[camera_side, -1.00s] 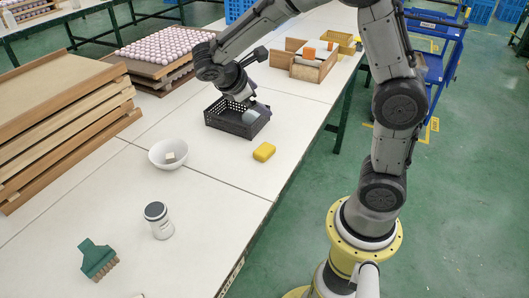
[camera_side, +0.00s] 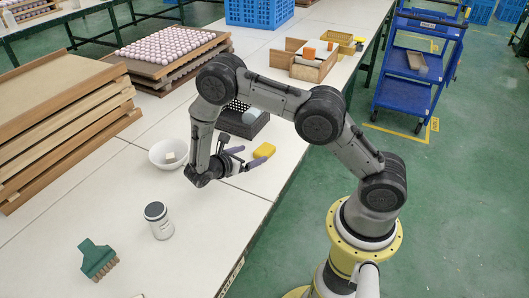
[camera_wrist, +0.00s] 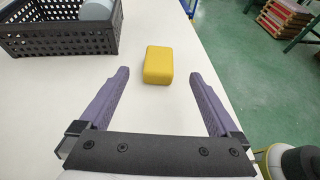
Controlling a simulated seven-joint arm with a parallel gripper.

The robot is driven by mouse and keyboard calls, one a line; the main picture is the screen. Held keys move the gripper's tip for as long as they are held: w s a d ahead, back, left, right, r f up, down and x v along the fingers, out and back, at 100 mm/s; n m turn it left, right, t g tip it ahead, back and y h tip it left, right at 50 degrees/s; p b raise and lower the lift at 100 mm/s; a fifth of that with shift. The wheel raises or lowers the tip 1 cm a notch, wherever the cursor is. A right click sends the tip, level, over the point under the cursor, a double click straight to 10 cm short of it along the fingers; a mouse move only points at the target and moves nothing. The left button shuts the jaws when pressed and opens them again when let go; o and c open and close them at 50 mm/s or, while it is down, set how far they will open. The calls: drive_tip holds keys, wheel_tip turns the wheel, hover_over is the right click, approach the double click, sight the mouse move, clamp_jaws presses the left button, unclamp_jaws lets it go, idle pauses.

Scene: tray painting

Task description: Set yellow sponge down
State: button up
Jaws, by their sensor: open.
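The yellow sponge (camera_side: 264,150) lies flat on the white table near its right edge, in front of the black basket. It also shows in the wrist view (camera_wrist: 158,65), just beyond the fingertips and centred between them. My gripper (camera_side: 240,158) is open and empty, held low and pointing at the sponge from the left. I cannot tell the exact height of the fingers above the table.
The black basket (camera_wrist: 62,37) holds a grey-blue object (camera_wrist: 97,10) and stands left of the sponge in the wrist view. The table's right edge is close.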

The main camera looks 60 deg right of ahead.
sight(266, 147)
drive_tip(key=x, duration=1)
drive_tip(key=shift+w+d+r, duration=0.1)
drive_tip(key=shift+r, duration=0.05)
drive_tip(key=c, duration=1.5)
drive_tip(key=shift+c, duration=0.2)
drive_tip(key=shift+r, duration=0.15)
